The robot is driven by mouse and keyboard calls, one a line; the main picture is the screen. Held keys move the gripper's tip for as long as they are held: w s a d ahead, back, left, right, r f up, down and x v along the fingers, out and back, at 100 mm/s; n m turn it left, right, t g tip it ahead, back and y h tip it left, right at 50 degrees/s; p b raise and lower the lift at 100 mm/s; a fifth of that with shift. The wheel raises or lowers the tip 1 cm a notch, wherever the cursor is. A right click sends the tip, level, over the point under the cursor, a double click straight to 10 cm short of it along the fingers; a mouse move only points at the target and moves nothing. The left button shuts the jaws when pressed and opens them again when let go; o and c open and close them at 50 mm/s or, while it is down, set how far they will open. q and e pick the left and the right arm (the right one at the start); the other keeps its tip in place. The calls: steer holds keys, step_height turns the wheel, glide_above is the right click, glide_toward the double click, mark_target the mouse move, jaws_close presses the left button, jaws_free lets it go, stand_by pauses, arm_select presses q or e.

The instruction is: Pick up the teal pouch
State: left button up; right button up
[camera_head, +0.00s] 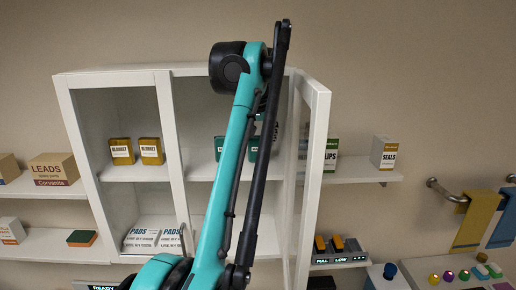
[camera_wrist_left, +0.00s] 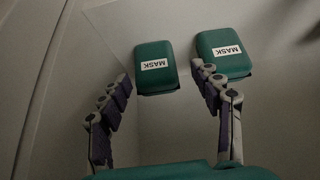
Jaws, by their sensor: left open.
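Two teal pouches labelled MASK show in the left wrist view, a left one (camera_wrist_left: 155,80) and a right one (camera_wrist_left: 222,42), lying on a pale shelf surface. My left gripper (camera_wrist_left: 161,76) is open and empty. Its fingers spread toward the pouches, with the left pouch just beyond and between the fingertips. The right fingertip lies close to the right pouch; I cannot tell whether it touches. In the head view a dark teal item (camera_head: 219,149) and another (camera_head: 253,152) show partly on the cabinet's upper shelf, mostly covered by my left arm. My right gripper is not in view.
The white cabinet (camera_head: 118,77) has an open door (camera_head: 312,160) on its right. Yellow blanket packs (camera_head: 122,151) and white pads packs (camera_head: 140,240) stand in its left bay. A SEALS box (camera_head: 384,153) stands on the right shelf, and a LEADS box (camera_head: 53,169) on the left.

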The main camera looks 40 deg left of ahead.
mark_target(256, 148)
arm_select(q)
steer(key=x, duration=0.6)
steer(key=shift+w+d, duration=0.1)
steer(key=shift+w, duration=0.05)
steer(key=shift+f, duration=0.4)
steer(key=shift+w, duration=0.1)
steer(key=c, duration=1)
